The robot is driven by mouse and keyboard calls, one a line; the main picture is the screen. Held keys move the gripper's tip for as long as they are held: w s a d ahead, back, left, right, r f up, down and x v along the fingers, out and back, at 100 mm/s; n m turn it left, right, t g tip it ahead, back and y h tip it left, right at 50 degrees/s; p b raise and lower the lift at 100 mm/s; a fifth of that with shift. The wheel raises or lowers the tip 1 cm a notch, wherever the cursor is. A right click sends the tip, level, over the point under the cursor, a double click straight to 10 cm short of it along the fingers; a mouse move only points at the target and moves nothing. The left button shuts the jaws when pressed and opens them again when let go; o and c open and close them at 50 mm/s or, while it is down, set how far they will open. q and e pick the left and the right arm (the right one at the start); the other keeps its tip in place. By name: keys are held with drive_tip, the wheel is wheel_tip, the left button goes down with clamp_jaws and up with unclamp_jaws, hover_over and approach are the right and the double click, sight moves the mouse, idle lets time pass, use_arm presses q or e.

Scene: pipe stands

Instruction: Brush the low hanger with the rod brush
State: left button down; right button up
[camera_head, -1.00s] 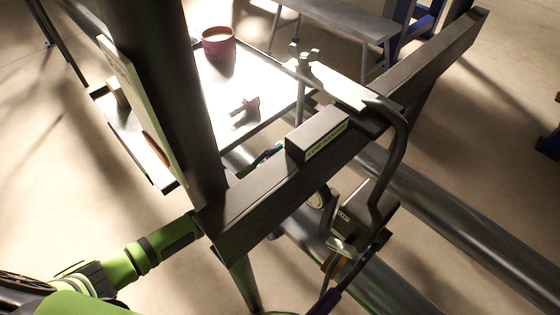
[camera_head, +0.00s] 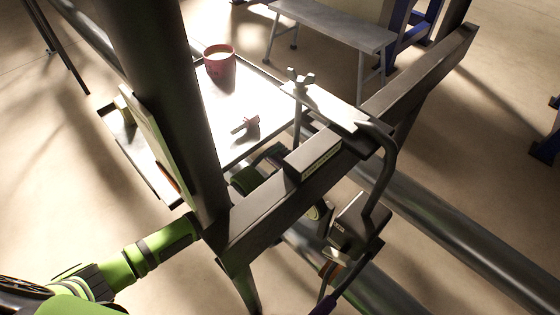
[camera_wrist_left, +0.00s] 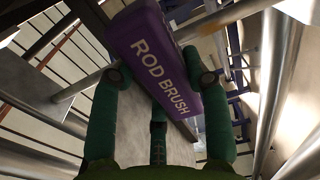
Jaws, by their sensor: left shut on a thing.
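The rod brush (camera_wrist_left: 165,55) shows large in the left wrist view as a purple block with "ROD BRUSH" printed on it. My left gripper (camera_wrist_left: 163,78) has its green fingers shut around it. In the head view my green left arm (camera_head: 150,250) passes behind the dark post, and a green part shows beyond the beam; the gripper there is mostly hidden. A labelled block (camera_head: 312,158) sits on the slanted beam, its text too small to read surely. I cannot tell which part is the low hanger. The brush's working end is hidden. My right gripper is not in view.
A bent-arm clamp (camera_head: 383,175) with a dark box (camera_head: 355,225) hangs at the beam. Large pipes run below.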

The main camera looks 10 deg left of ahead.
use_arm(q)
drive_tip(key=shift+f+b, duration=0.85)
drive_tip(key=shift+b, duration=0.1)
drive_tip(key=shift+f+b, duration=0.3)
drive_tip(key=shift+f, duration=0.3)
wheel_tip(320, 180, down, 2)
drive_tip(key=shift+f+b, duration=0.2)
drive_tip(key=shift+b, duration=1.05)
drive_tip(key=shift+r+p, duration=1.25)
drive_tip(key=shift+r, duration=0.25)
drive_tip(key=shift+r+p, duration=1.25)
drive_tip(key=shift+r, duration=0.1)
drive_tip(key=shift+f+b, duration=0.5)
drive_tip(key=shift+f, duration=0.05)
drive_tip(key=shift+f+b, duration=0.85)
drive_tip(key=shift+f, duration=0.05)
drive_tip(key=shift+f+b, duration=1.2)
drive_tip(key=shift+f, duration=0.2)
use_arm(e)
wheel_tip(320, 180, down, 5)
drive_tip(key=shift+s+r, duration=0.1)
use_arm(q)
drive_tip(key=shift+r, duration=0.1)
